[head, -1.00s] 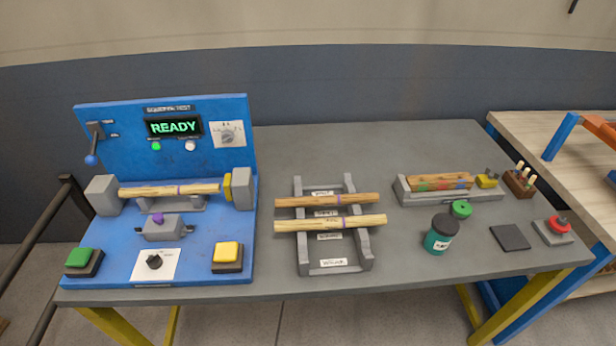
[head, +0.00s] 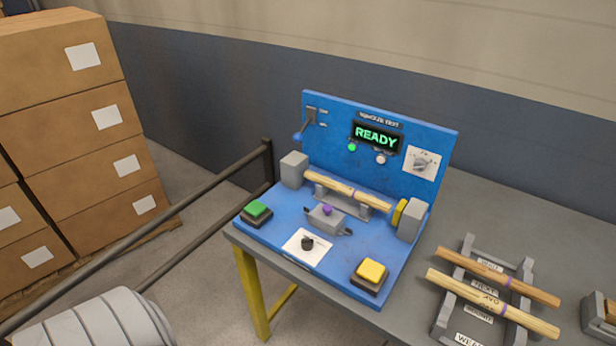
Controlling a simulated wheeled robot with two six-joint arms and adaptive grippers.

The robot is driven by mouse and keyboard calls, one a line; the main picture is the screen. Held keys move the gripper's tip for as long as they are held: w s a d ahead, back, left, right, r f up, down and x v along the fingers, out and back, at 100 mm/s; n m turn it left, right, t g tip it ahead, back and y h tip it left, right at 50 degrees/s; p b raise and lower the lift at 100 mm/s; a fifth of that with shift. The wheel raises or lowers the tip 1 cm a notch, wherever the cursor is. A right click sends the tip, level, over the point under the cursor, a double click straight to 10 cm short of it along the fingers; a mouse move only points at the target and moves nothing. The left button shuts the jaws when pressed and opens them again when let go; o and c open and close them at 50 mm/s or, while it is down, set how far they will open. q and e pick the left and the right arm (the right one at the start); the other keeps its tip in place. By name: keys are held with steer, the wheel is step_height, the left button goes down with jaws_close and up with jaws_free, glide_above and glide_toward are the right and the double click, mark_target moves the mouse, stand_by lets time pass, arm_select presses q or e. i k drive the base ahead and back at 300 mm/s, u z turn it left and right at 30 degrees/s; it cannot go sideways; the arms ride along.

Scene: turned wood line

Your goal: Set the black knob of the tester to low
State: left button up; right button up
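The blue tester (head: 330,270) stands on the left end of the grey table, with its display (head: 376,137) reading READY. Its black knob (head: 307,243) sits on a white plate (head: 303,257) at the front of the tester base. The plate's markings and the knob's pointer are too small to read, so I cannot tell its setting. A wooden rod (head: 345,190) lies between the tester's two grey blocks. Neither of my grippers is in view.
A green button (head: 257,209) is left of the knob and a yellow button (head: 372,271) right of it. A grey dial (head: 421,164) is on the upright panel. A rack (head: 525,275) with two rods stands at right. Dark rails (head: 200,238) run beside stacked boxes (head: 60,130).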

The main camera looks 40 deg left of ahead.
mark_target(307, 244)
steer(key=u, duration=0.85)
steer(key=i, duration=0.3)
